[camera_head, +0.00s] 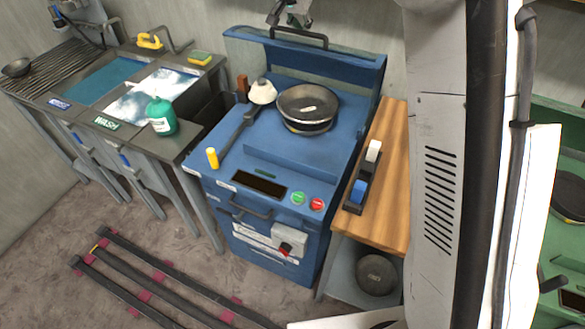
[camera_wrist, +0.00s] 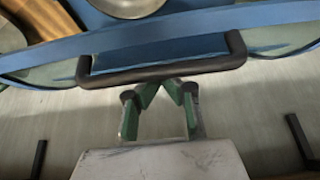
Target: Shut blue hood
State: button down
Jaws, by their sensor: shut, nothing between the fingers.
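The blue hood (camera_head: 350,68) stands raised at the back of the blue machine (camera_head: 235,165). A dark handle (camera_head: 298,38) runs along its top edge. My gripper (camera_head: 290,18) is shut and empty, just above and behind that handle in the head view. In the wrist view, the hood's blue edge (camera_wrist: 60,50) crosses the upper part and the dark handle (camera_wrist: 160,75) sticks out from it. My gripper's green fingers (camera_wrist: 160,90) are right by the handle's bar; whether they touch it, I cannot tell.
A dark bowl (camera_head: 307,108) and a white-topped item (camera_head: 262,92) sit on the machine below the hood. A wooden side table (camera_head: 385,195) adjoins it on the right. A wash counter with a green bottle (camera_head: 161,117) is on the left. Dark rails (camera_head: 150,275) lie on the floor.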

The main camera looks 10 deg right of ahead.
jog(key=shift+s+a, duration=0.5)
jog(key=shift+s, duration=0.3)
jog(key=shift+s+a, duration=0.5)
jog(key=shift+s, duration=0.3)
jog(key=s+a+f+b, duration=0.4)
jog(key=s+a+f, duration=0.1)
jog(key=s, duration=0.4)
jog(key=s+a+f+b, duration=0.5)
jog(key=s+a+f, duration=0.1)
jog(key=s, duration=0.3)
jog(key=shift+f, duration=0.85)
dwell(0.8)
jog(key=shift+a, duration=0.1)
notch_tip(320, 180, up, 10)
jog(key=p, duration=0.5)
jog(key=shift+p, duration=0.35)
dwell(0.4)
